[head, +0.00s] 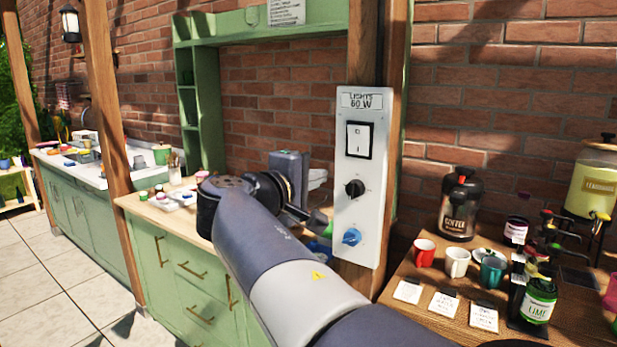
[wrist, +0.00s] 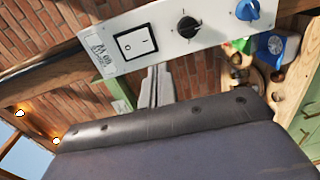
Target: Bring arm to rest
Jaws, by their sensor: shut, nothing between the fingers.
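My arm reaches up from the bottom of the head view and bends at its dark joint in front of the wooden counter. My gripper (wrist: 157,85) shows in the wrist view as slim grey fingers, shut with nothing between them, beyond the dark bulk of my own arm. A white switch panel (head: 361,180) with a rocker switch (head: 358,139), a black knob (head: 355,188) and a blue knob (head: 352,237) is on the wooden post. The panel also shows in the wrist view (wrist: 160,38), apart from the fingers as far as I can tell.
The right-hand table (head: 415,325) carries a coffee urn (head: 460,204), a red mug (head: 424,253), a white mug (head: 457,262), cards and a lemonade dispenser (head: 596,185). Green cabinets (head: 180,270) stand at left. The tiled floor (head: 60,290) is clear.

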